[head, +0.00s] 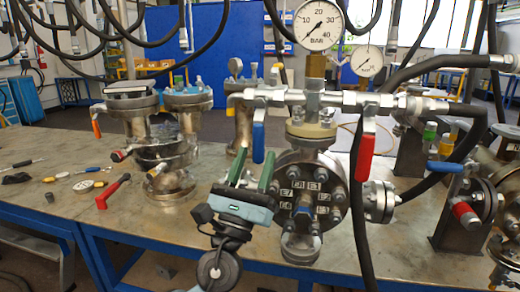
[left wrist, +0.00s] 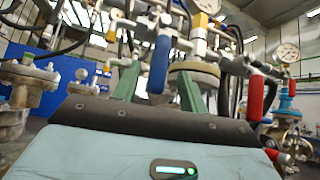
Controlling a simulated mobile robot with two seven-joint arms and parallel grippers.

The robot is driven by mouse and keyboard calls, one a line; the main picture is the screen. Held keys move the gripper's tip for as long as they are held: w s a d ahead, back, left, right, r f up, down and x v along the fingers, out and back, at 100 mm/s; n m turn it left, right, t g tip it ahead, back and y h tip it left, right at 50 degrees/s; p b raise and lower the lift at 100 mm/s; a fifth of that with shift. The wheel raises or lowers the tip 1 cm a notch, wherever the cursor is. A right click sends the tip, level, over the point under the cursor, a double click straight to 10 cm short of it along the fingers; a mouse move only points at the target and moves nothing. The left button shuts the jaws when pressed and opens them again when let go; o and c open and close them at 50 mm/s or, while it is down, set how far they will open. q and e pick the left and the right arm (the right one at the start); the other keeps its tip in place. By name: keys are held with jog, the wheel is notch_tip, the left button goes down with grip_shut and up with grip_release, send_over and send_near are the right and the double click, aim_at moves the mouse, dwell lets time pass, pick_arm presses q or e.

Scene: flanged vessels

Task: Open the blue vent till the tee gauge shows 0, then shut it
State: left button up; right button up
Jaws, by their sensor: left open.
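The blue vent lever (head: 258,142) hangs straight down from the left end of the silver valve manifold. It also shows in the left wrist view (left wrist: 159,64), between my fingers in the picture. My left gripper (head: 253,163) is open and empty, its green fingers pointing up, just below the lever; I cannot tell whether they touch it. A large BAR gauge (head: 319,25) stands on the brass fitting above the manifold; its needle seems to lie toward the lower left. A smaller gauge (head: 367,61) is right of it, its reading too small to tell. My right gripper is not in view.
A red lever (head: 365,157) hangs to the right on the same manifold. Black hoses (head: 468,110) run to and past it. The flanged vessel (head: 305,195) stands close right of my gripper. Tools and a red-handled item (head: 113,190) lie on the bench at left.

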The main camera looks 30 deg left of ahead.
pick_arm(q)
jog(key=shift+v, duration=1.15)
